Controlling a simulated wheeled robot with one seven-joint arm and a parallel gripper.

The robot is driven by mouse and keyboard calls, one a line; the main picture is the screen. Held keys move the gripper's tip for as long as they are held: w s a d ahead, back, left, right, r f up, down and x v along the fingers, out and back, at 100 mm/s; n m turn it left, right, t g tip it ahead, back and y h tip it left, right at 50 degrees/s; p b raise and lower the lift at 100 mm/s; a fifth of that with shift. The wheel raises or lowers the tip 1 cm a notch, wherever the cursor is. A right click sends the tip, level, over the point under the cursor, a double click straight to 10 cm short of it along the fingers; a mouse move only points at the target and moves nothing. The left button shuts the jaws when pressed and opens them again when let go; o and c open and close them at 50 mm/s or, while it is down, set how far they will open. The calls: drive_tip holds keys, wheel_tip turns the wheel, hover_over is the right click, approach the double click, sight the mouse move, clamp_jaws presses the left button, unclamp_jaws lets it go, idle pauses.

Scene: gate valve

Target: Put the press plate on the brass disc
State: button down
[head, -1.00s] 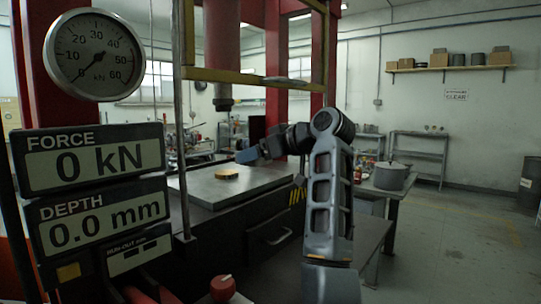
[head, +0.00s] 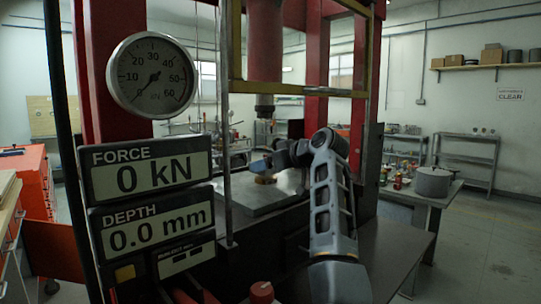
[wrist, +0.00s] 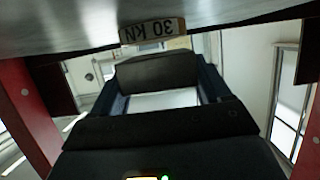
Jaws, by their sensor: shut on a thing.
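The brass disc (head: 265,180) lies on the grey steel press bed (head: 240,196), under the press ram (head: 264,103). In the wrist view, which looks upside down, a brass-coloured rim marked "30 KN" (wrist: 152,31) shows against the bed (wrist: 60,20). My gripper (head: 272,161) is low over the bed, just above the disc. It is shut on the press plate (head: 258,167), a small grey-blue piece in the head view. In the wrist view the plate (wrist: 158,72) is a dark block between the fingers. I cannot tell whether plate and disc touch.
A yellow frame (head: 300,90) and red posts (head: 316,120) surround the press. The gauge (head: 152,75) and panels (head: 150,176) read zero force and depth. A side table with a grey pot (head: 433,181) stands at right. Open floor lies beyond it.

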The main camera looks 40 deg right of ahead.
drive_tip(key=shift+f, duration=0.2)
drive_tip(key=shift+f, duration=0.1)
unclamp_jaws()
drive_tip(key=shift+f, duration=0.2)
drive_tip(key=shift+r, duration=0.15)
drive_tip(key=b+v, duration=0.1)
drive_tip(key=v, duration=1.1)
drive_tip(key=shift+b, duration=0.35)
